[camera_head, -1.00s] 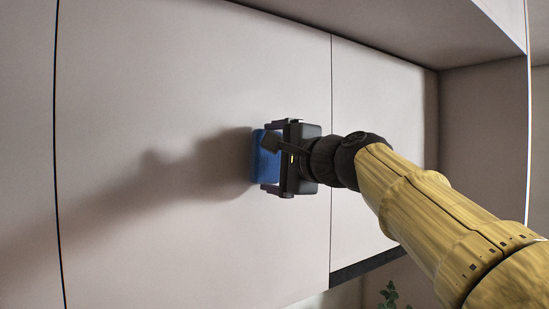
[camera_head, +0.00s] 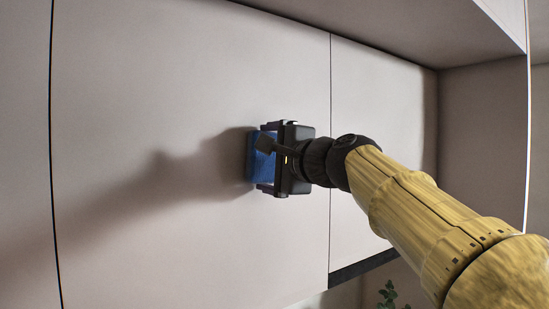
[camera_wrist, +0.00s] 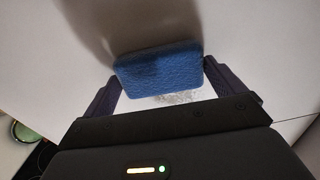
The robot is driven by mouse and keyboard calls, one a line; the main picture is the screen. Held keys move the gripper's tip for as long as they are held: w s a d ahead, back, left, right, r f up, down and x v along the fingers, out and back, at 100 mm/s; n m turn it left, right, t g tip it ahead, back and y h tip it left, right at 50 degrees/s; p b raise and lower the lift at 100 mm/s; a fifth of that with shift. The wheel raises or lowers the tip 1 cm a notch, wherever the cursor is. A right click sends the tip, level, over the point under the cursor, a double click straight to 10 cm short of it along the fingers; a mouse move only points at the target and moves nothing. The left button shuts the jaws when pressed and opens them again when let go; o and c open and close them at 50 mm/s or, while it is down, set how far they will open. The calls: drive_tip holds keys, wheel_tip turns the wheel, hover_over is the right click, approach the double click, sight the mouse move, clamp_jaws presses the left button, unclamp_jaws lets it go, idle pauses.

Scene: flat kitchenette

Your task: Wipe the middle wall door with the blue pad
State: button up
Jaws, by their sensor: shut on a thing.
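The middle wall door (camera_head: 150,90) is a flat pale panel between two dark vertical seams in the head view. My gripper (camera_head: 267,159) is in front of its right part and shut on the blue pad (camera_head: 259,160). The blue pad (camera_wrist: 158,70) also shows between both fingers of my gripper (camera_wrist: 160,85) in the wrist view. The pad's far face is against or very close to the door; exact contact is hidden. A greyish speckled patch (camera_wrist: 178,98) shows just below the pad in the wrist view.
A further door panel (camera_head: 380,140) lies right of the seam, and another panel (camera_head: 25,150) lies at the left. A cabinet overhang (camera_head: 420,30) runs above. A plant (camera_head: 390,297) shows at the bottom. A pan (camera_wrist: 25,132) is below in the wrist view.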

drive_tip(key=shift+a, duration=0.3)
drive_tip(key=shift+w+d+b, duration=0.2)
drive_tip(key=shift+w+d, duration=0.3)
drive_tip(key=shift+d, duration=0.4)
drive_tip(key=shift+w+d+b, duration=0.2)
drive_tip(key=shift+w+d, duration=0.25)
drive_tip(key=shift+d, duration=0.4)
drive_tip(key=shift+w+d, duration=1.2)
drive_tip(key=shift+d, duration=0.25)
drive_tip(key=w+d, duration=0.2)
drive_tip(key=d, duration=0.1)
drive_tip(key=shift+w+p, duration=0.1)
drive_tip(key=shift+p, duration=0.2)
